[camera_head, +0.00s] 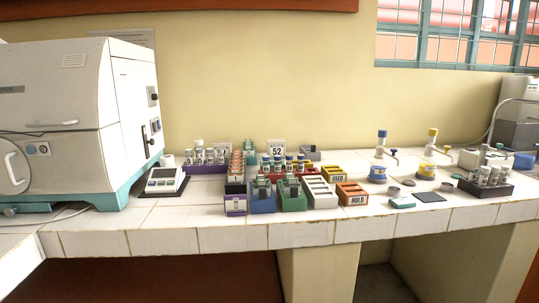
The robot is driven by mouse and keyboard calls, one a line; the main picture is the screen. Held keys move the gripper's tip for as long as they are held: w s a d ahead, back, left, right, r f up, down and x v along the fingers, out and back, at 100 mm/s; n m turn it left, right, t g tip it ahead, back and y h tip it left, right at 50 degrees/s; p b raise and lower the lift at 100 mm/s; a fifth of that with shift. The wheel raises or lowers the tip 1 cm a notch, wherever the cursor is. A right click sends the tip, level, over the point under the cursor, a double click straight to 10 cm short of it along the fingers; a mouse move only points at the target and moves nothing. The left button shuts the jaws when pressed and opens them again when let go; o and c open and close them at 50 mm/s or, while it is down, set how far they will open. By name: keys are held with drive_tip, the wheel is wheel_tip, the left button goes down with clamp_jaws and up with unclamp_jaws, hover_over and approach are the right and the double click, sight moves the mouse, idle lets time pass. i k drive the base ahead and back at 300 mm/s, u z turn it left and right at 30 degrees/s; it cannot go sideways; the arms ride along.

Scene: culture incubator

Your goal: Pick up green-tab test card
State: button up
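No single green-tab test card can be made out for sure at this size. Small upright pieces with green on them stand in a blue holder (264,204) and in a green holder (292,203), side by side near the front edge of the bench. Whether these are test cards, and what colour their tabs are, is too small to tell. My gripper is not in view.
The white tiled bench (190,215) is clear along its front left. A large white machine (60,110) stands left, beside a small scale-like device (165,180). An orange HOLD box (352,200) and bottles with blue (382,134) and yellow (433,132) tops stand right.

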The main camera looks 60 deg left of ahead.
sight(248, 150)
drive_tip(key=k, duration=1.7)
drive_tip(key=u, duration=1.7)
drive_tip(key=i, duration=1)
